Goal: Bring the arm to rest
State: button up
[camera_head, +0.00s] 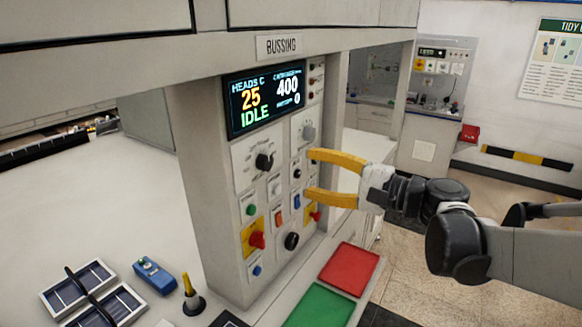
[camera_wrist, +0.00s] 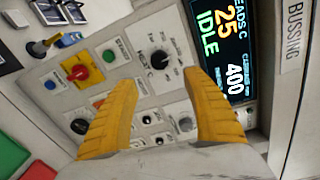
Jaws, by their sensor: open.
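My gripper (camera_head: 312,174) is open, its two yellow fingers spread apart in front of the control panel on the grey column. Nothing is between the fingers. In the wrist view my gripper (camera_wrist: 162,80) faces the panel, with a black rotary knob (camera_wrist: 159,60) showing between the fingertips. The same knob (camera_head: 264,161) sits below the display in the head view. The display (camera_head: 265,98) reads 25, 400 and IDLE. My arm reaches in from the right. Whether a fingertip touches the panel I cannot tell.
A blue device (camera_head: 154,275) and a yellow-tipped tool (camera_head: 191,296) are on the white table. Open floor is at the right.

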jog(key=shift+s+d, duration=0.15)
jog(key=shift+d, duration=0.05)
jog(key=s+a+f+n+g+h+b, duration=0.1)
jog(key=s+f+n+g+h+b, duration=0.15)
jog(key=s+f, duration=0.45)
jog(key=s+f+n+g+h+b, duration=0.15)
jog(key=s+f+h+b, duration=0.25)
jog(key=f, duration=0.6)
jog(key=s+d+f+n+h+b, duration=0.5)
jog(key=s+d+f+h, duration=0.2)
jog(key=s+d+f, duration=0.2)
jog(key=shift+d+f+n+t, duration=0.3)
jog(key=shift+d+f+n, duration=0.1)
jog(key=shift+f, duration=0.5)
